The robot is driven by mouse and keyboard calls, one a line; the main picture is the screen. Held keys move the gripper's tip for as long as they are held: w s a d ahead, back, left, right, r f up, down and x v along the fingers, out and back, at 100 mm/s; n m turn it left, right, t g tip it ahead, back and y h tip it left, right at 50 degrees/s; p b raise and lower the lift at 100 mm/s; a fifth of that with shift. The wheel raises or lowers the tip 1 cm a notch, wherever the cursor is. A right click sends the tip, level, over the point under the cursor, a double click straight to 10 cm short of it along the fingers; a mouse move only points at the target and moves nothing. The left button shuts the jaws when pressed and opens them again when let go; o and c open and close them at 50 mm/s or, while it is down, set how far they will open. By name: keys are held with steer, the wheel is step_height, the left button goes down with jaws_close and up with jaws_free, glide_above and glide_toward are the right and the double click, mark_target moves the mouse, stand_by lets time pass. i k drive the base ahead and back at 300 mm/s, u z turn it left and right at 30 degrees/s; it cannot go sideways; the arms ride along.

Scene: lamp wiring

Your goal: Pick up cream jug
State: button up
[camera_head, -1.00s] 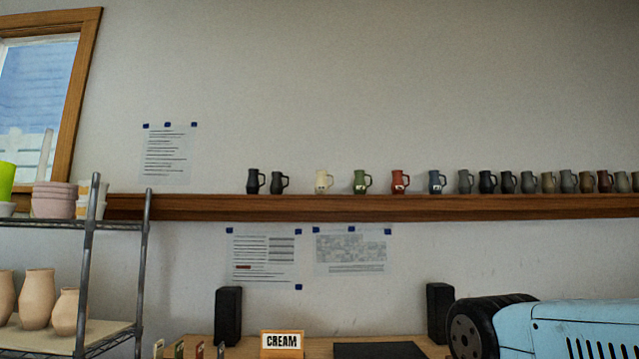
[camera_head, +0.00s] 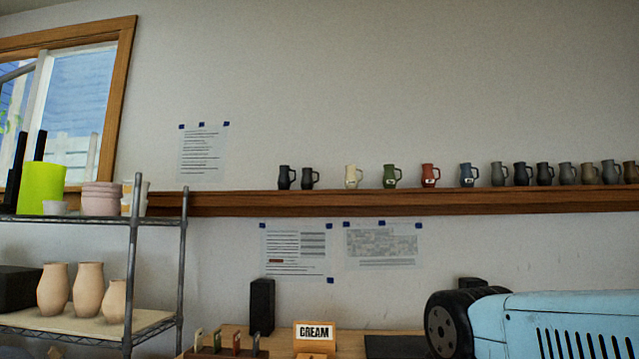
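The cream jug (camera_head: 353,176) stands upright on the long wooden wall shelf (camera_head: 420,201). Two dark jugs stand to its left, and a green jug (camera_head: 390,176) and a red jug (camera_head: 429,175) stand to its right. An orange block with a white sign reading CREAM (camera_head: 315,335) stands on the table below. My gripper is not visible in this view.
A metal rack (camera_head: 132,270) with vases (camera_head: 90,289) and pots stands at the left. A light blue machine with a black wheel (camera_head: 450,325) fills the lower right. A black speaker (camera_head: 262,306) and a small rack of coloured tags (camera_head: 226,343) are on the wooden table.

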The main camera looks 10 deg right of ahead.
mark_target(350, 182)
steer(key=u, duration=0.3)
steer(key=i, duration=1.7)
steer(key=z, duration=0.75)
steer(key=k, duration=0.9)
steer(key=z, duration=0.2)
steer(key=i, duration=0.9)
steer(key=u, duration=0.1)
